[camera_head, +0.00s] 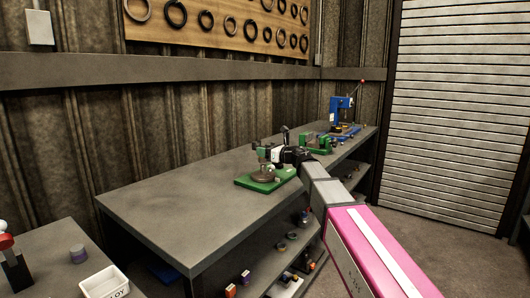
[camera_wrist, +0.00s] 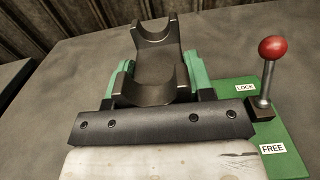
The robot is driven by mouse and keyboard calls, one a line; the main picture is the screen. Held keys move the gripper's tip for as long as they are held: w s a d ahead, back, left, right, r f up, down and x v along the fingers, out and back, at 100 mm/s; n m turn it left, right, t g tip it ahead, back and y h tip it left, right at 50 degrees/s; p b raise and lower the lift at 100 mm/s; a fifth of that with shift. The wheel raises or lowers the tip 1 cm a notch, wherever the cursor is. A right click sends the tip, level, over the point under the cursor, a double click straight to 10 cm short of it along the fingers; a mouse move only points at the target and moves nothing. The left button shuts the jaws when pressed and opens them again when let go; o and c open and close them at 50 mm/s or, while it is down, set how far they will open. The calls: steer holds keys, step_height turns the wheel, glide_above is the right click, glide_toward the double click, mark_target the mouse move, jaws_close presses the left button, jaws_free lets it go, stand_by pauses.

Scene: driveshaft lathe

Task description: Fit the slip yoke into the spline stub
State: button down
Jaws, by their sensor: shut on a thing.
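In the wrist view, the slip yoke (camera_wrist: 157,68) is a dark metal piece with two curved, U-shaped ears. My gripper (camera_wrist: 156,84) is shut on it, with green finger pads at its left and right sides. In the head view my gripper (camera_head: 277,154) is over a green fixture (camera_head: 256,185) on the bench. The fixture's green plate also shows in the wrist view (camera_wrist: 285,165), with LOCK and FREE labels and a red-ball lever (camera_wrist: 266,75) standing up. I cannot make out the spline stub, nor whether the yoke touches it.
The grey bench (camera_head: 170,200) is clear to the left of the fixture. A second green fixture (camera_head: 317,144) and a blue press (camera_head: 343,112) stand farther along it. Small parts lie on the shelves below. A white bin (camera_head: 104,282) is at the lower left.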

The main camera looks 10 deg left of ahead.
steer(key=shift+f, duration=2.8)
stand_by(0.5)
steer(key=shift+c, duration=2.1)
jaws_free()
steer(key=shift+f, duration=0.1)
steer(key=v, duration=1)
steer(key=shift+s+d, duration=0.15)
steer(key=shift+d, duration=0.2)
steer(key=shift+d, duration=0.1)
